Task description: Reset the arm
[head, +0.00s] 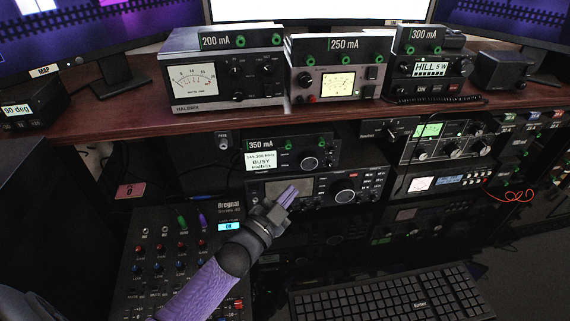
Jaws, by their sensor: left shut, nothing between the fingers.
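My left arm comes in from the bottom left with a purple sleeve. My left gripper (290,194) is shut and empty. Its purple fingertips point up and to the right, in front of the black radio (345,188) with a grey screen and a large round knob. I cannot tell whether they touch it.
A mixer panel (150,265) with several knobs lies under my left arm. A keyboard (390,298) is at the bottom right. A wooden shelf (130,118) above holds meter boxes labelled 200 mA (222,68), 250 mA (338,72) and 300 mA (430,65). More radios (440,140) stand at right.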

